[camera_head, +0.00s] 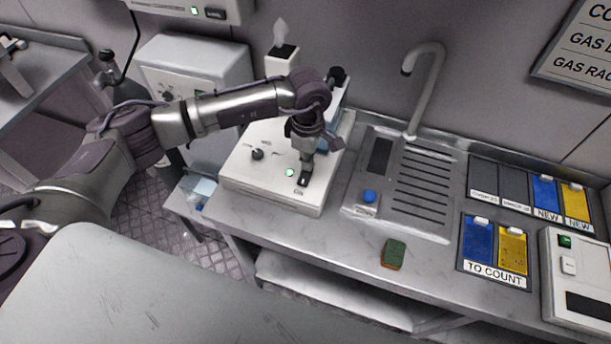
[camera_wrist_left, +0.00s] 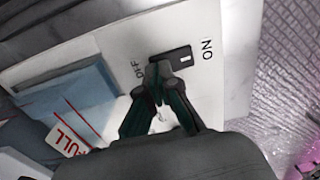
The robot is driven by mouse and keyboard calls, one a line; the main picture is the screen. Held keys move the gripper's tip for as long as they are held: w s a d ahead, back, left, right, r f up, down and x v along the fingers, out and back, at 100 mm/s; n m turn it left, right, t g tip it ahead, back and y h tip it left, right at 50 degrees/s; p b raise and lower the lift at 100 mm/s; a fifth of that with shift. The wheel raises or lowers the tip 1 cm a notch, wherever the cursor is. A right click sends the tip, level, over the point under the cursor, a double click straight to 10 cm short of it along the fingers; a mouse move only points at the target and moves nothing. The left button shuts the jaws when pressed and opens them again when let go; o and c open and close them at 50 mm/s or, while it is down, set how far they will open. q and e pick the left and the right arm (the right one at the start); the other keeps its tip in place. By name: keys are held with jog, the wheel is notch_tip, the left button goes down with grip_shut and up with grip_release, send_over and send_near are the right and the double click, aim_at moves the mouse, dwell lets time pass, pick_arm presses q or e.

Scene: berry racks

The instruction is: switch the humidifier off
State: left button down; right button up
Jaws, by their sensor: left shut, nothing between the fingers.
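The humidifier (camera_head: 262,185) is a white box on the steel bench, with a dark knob, a lit green lamp (camera_head: 290,172) and a black switch (camera_head: 303,181) on its top. In the left wrist view the switch (camera_wrist_left: 180,58) lies between the printed words OFF and ON. My left gripper (camera_head: 306,168) points down at the switch, shut and empty. In the left wrist view its fingertips (camera_wrist_left: 158,70) are at the OFF end of the switch and hide part of it. I cannot tell whether they touch it. My right gripper is not in view.
A blue tank with a label reading FULL (camera_wrist_left: 72,128) stands beside the switch panel. Right of the humidifier are a sink with a tap (camera_head: 425,90), a green sponge (camera_head: 394,253) and blue and yellow card holders. The bench front around the sponge is clear.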

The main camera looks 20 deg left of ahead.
pick_arm(q)
jog(key=shift+f+b, duration=0.65)
jog(key=shift+f, duration=0.1)
dwell(0.3)
jog(key=shift+r+p, duration=1.65)
jog(key=shift+r, duration=1.9)
